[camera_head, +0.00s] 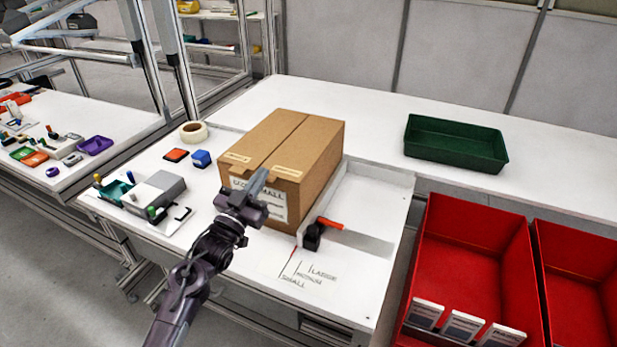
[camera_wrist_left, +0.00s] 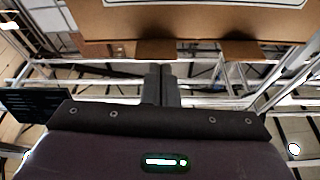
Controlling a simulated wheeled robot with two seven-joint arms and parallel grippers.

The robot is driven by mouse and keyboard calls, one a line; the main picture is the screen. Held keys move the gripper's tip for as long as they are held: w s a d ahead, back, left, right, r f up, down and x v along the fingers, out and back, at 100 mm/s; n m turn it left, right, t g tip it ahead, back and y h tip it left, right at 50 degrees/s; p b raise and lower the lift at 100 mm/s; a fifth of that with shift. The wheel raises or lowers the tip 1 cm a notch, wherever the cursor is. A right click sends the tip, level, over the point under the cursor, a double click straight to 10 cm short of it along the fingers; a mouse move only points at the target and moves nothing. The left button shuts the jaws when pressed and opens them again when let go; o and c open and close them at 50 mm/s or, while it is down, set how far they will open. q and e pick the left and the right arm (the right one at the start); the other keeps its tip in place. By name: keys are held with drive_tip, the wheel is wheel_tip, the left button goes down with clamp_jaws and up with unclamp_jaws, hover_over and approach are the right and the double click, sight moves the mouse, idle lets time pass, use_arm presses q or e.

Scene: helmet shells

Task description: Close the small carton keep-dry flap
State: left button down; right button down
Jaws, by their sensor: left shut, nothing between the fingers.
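The small carton (camera_head: 309,145) is a brown cardboard box on the white table, with a printed white label on its front face. Its two top panels lie flat with a seam between them, and pale strips sit near the front top edge. My left gripper (camera_head: 260,179) is shut and empty, at the front top edge of the carton and covering part of its label. In the left wrist view my shut fingers (camera_wrist_left: 162,72) point at the cardboard (camera_wrist_left: 190,20), where two brown tabs show. I cannot tell whether the fingers touch it. My right gripper is not in view.
A low fence with a red-handled black stop (camera_head: 313,235) stands right of the carton, beside printed size marks. A tape roll (camera_head: 194,132), a blue block (camera_head: 201,159) and a grey device (camera_head: 153,193) lie left. A green tray (camera_head: 456,140) and red bins (camera_head: 470,210) are right.

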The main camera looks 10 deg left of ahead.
use_arm(q)
drive_tip(key=shift+f, duration=0.5)
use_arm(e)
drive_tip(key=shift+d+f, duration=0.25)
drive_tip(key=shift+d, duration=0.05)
use_arm(q)
drive_tip(key=shift+f, duration=0.15)
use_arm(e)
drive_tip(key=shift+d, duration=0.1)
